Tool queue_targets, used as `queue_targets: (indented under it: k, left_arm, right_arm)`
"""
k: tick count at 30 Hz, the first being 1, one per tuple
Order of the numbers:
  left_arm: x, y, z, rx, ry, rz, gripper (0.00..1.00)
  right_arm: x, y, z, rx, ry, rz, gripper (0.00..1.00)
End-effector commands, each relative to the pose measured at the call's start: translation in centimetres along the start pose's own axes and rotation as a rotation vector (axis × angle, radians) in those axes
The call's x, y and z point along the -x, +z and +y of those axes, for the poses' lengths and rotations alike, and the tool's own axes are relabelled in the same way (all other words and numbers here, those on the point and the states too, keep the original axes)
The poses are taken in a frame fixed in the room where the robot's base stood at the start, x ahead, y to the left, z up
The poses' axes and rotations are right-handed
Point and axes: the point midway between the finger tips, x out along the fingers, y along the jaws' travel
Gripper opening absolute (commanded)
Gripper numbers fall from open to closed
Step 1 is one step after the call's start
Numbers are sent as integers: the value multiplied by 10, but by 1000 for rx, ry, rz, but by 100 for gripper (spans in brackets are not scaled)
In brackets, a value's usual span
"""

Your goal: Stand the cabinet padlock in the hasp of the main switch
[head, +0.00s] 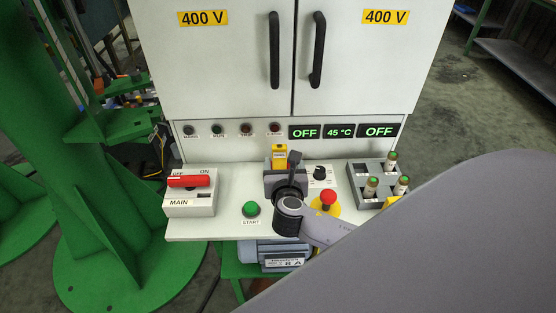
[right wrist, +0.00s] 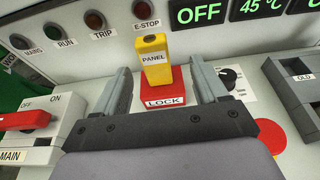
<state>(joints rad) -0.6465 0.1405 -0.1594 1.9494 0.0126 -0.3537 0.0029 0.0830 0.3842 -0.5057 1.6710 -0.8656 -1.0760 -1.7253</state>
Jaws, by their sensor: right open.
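The padlock is a yellow block (head: 279,154) marked PANEL; in the right wrist view, the yellow block (right wrist: 154,62) stands upright on a red base (right wrist: 165,99) marked LOCK. My right gripper (head: 283,170) is over the panel just in front of it. In the right wrist view, my open right gripper (right wrist: 160,78) has one finger to each side of the block, with gaps on both sides. The main switch (head: 190,200) is at the panel's left, its red handle (head: 189,181) lying toward OFF. A dark slot shows at its right side. My left gripper is out of view.
A green START button (head: 251,209) and a red mushroom button (head: 327,197) flank my right gripper. A grey rack (head: 368,168) with several small cylinders stands at the right. The cabinet's lamps and displays (head: 339,132) rise behind. The panel between switch and START button is clear.

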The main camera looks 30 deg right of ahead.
Motion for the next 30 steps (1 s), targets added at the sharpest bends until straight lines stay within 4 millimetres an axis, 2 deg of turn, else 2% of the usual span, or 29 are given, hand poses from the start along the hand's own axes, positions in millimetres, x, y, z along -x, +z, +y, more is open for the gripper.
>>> queue_targets:
  k: [15,19,26,29,30]
  left_arm:
    - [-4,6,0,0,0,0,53]
    - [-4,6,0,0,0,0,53]
    - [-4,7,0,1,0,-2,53]
    - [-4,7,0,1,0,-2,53]
    - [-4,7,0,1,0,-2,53]
  right_arm:
    - [-56,0,8,-7,0,3,72]
    - [-62,0,8,-8,0,4,72]
    - [-63,0,8,-8,1,4,72]
    - [-63,0,8,-8,1,4,43]
    - [-63,0,8,-8,1,4,30]
